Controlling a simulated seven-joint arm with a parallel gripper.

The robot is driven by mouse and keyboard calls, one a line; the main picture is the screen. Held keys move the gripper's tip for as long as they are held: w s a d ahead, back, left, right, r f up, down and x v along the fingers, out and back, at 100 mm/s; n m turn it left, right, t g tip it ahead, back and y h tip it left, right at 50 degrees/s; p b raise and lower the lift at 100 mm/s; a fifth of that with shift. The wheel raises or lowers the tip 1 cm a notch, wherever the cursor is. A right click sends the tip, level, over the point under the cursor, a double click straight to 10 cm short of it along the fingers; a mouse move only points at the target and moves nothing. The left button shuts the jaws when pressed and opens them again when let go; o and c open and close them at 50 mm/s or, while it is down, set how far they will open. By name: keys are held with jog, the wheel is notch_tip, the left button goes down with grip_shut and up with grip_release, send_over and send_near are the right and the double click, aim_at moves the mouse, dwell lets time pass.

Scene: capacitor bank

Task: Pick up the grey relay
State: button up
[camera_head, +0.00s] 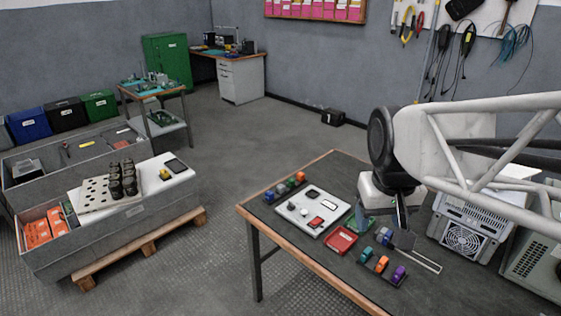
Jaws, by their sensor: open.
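My gripper (408,248) is above the right part of the dark table, low over or near the row of small coloured relays. It is open, and I see nothing between its fingers. A grey-blue relay (384,236) stands close to the left of the gripper, in the right-hand row on the table. A teal relay (367,254), an orange relay (381,263) and a purple relay (399,273) stand close by it. The gripper and arm partly cover this area, so I cannot tell the exact gap to the grey-blue relay.
A red tray (342,241) and a white panel (291,217) with small parts lie left of the gripper. Another row of coloured relays (284,188) runs along the panel's far left side. A fan-fronted grey unit (464,239) stands behind on the right. The table's front left is bare.

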jog(key=w+a+r+n+g, duration=0.1)
jog(key=w, duration=0.9)
jog(key=w+a+r+n, duration=0.1)
jog(key=w+a, duration=0.1)
jog(key=w, duration=0.8)
jog(key=n+g+h, duration=0.3)
jog(key=n+g, duration=0.1)
jog(key=n, duration=0.2)
send_over(281, 186)
jog(key=w+a, duration=0.2)
jog(key=w, duration=0.1)
notch_tip(281, 186, down, 36)
jog(key=shift+s+a+r, duration=0.15)
jog(key=shift+s+r, duration=0.1)
jog(key=shift+x, duration=1.3)
jog(key=shift+x, duration=2.65)
